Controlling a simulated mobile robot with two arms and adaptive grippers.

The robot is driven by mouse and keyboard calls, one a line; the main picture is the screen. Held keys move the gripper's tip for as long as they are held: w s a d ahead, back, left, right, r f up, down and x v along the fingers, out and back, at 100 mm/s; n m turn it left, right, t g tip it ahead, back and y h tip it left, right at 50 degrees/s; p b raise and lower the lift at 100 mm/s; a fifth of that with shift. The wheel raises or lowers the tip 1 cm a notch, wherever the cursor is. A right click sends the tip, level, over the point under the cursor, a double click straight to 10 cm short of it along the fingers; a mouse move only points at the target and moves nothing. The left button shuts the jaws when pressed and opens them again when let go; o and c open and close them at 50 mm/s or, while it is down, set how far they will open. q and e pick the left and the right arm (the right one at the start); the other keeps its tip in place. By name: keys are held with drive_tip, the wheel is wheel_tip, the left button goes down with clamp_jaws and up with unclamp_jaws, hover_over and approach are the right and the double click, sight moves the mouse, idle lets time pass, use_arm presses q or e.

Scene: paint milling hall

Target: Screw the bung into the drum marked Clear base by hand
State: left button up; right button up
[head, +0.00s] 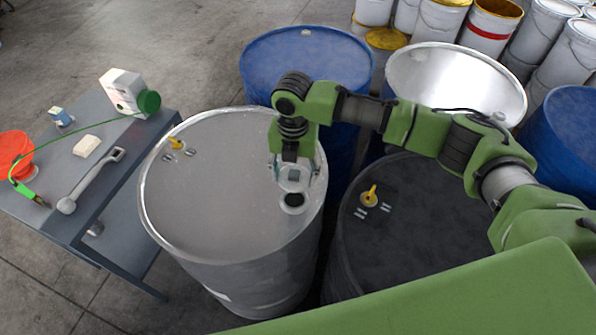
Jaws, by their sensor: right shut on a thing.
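A light grey steel drum (215,215) stands in the middle of the head view, with a bright rim. No marking that I can read shows on it, so I cannot tell from this view that it is Clear base. Near the right side of its lid is a dark round opening (293,201). My right gripper (291,160) points down over the lid just behind this opening. It is shut on a small grey piece, apparently the bung (293,176); the fingers hide part of it. I cannot tell whether the piece touches the lid. My left gripper is out of view.
A dark drum (425,215) with a yellow fitting stands close at right. A blue drum (300,62) and an open, pale drum (455,80) stand behind. At left, a grey table (85,205) holds a wrench (90,180), a white container (123,90) and a red reel (14,150).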

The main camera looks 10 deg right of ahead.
drive_tip(key=shift+d, duration=0.15)
drive_tip(key=shift+a+f+b, duration=0.2)
drive_tip(key=shift+f+b, duration=0.1)
drive_tip(key=shift+f, duration=0.15)
wheel_tip(320, 180, down, 3)
drive_tip(key=b, duration=0.3)
drive_tip(key=shift+w, duration=0.1)
drive_tip(key=shift+f+b, duration=0.7)
drive_tip(key=shift+b, duration=0.05)
drive_tip(key=shift+f, duration=0.15)
